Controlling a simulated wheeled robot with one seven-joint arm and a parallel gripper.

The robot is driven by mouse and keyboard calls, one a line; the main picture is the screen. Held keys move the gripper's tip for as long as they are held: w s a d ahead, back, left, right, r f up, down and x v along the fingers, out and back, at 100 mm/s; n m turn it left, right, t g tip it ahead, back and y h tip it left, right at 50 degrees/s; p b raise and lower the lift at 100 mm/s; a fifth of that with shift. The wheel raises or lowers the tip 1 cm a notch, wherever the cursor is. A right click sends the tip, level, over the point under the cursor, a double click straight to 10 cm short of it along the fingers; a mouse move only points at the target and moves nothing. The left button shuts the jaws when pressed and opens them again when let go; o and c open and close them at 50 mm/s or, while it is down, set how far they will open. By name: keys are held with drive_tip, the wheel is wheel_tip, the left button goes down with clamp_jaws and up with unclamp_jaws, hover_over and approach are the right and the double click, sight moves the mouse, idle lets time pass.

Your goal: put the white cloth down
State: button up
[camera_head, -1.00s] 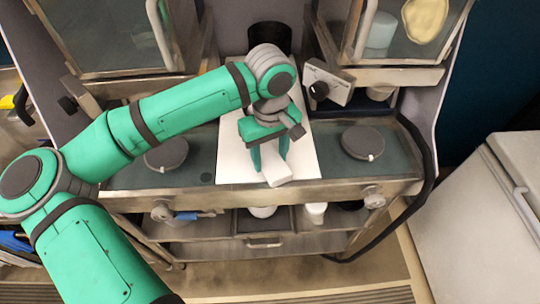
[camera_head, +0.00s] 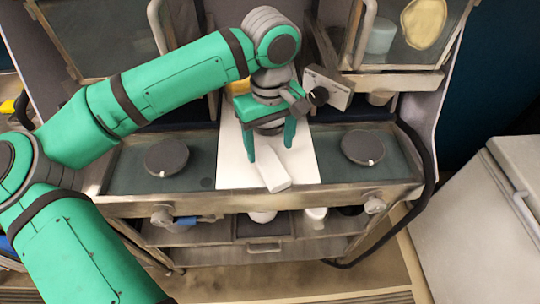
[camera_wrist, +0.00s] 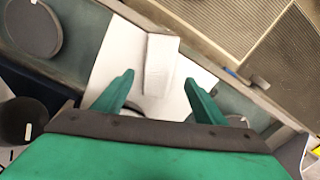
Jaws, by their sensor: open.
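The white cloth (camera_head: 273,177) is a small folded block. It lies on the white board (camera_head: 234,160) near the front edge of the counter. In the wrist view the cloth (camera_wrist: 161,62) lies beyond the fingertips, with its near end roughly in line between them. My gripper (camera_head: 270,152) is open and empty, raised above the board behind the cloth. Its two green fingers also show in the wrist view (camera_wrist: 160,85), spread wide and apart from the cloth.
Round dark lids sit left (camera_head: 166,158) and right (camera_head: 362,147) of the board. A grey box with a black knob (camera_head: 327,88) stands close to the right of my gripper. Glass-fronted cabinets rise behind. Below the counter is an open shelf (camera_head: 300,246).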

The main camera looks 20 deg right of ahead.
wheel_tip(320, 180, up, 5)
idle(0.3)
idle(0.4)
